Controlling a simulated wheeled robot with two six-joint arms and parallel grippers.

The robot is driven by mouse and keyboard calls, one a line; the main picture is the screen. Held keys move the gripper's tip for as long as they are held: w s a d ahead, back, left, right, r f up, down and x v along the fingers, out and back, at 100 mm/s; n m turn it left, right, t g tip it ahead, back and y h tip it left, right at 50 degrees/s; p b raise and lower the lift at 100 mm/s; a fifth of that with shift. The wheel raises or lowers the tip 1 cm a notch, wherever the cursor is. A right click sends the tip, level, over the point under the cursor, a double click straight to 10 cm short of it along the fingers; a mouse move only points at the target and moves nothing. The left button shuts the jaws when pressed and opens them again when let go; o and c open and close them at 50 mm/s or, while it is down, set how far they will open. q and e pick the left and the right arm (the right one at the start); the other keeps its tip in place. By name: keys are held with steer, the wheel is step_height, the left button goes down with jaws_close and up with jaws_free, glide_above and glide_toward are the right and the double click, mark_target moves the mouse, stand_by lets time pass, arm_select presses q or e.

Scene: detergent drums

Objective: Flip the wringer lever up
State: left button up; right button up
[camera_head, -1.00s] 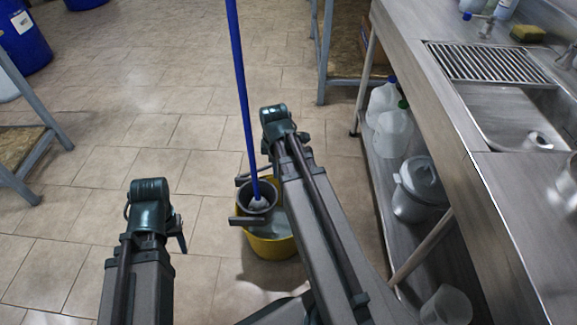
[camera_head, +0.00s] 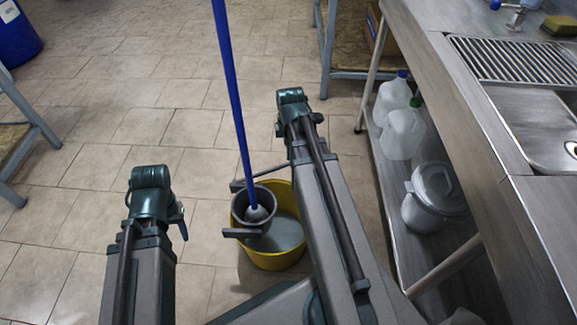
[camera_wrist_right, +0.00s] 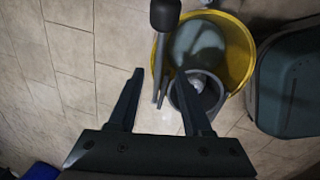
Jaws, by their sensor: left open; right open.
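A yellow bucket (camera_head: 270,262) with a grey wringer (camera_head: 241,207) stands on the floor. A blue-handled mop (camera_head: 233,95) leans up from the wringer. In the right wrist view, the lever's dark grip (camera_wrist_right: 165,12) and shaft run beside the wringer (camera_wrist_right: 185,98) and bucket (camera_wrist_right: 236,38). In the head view the grip is hidden, apparently behind my right arm. My right gripper (camera_head: 292,97) is beyond and above the bucket; its open, empty fingers (camera_wrist_right: 160,100) show in the wrist view. My left gripper (camera_head: 178,215) is open left of the bucket, touching nothing.
A steel counter with a sink (camera_head: 535,125) runs along the right. Jugs (camera_head: 404,130) and a lidded grey bin (camera_head: 435,197) stand on its lower shelf. A rack leg (camera_head: 328,50) stands behind, and a blue drum (camera_head: 15,35) far left.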

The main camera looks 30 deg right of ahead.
mark_target(288, 165)
step_height(288, 165, down, 14)
steer(key=w+d+b, duration=0.1)
steer(key=w+b, duration=0.1)
steer(key=b, duration=1.1)
steer(key=shift+r, duration=0.2)
jaws_close()
steer(key=shift+r, duration=0.1)
stand_by(0.6)
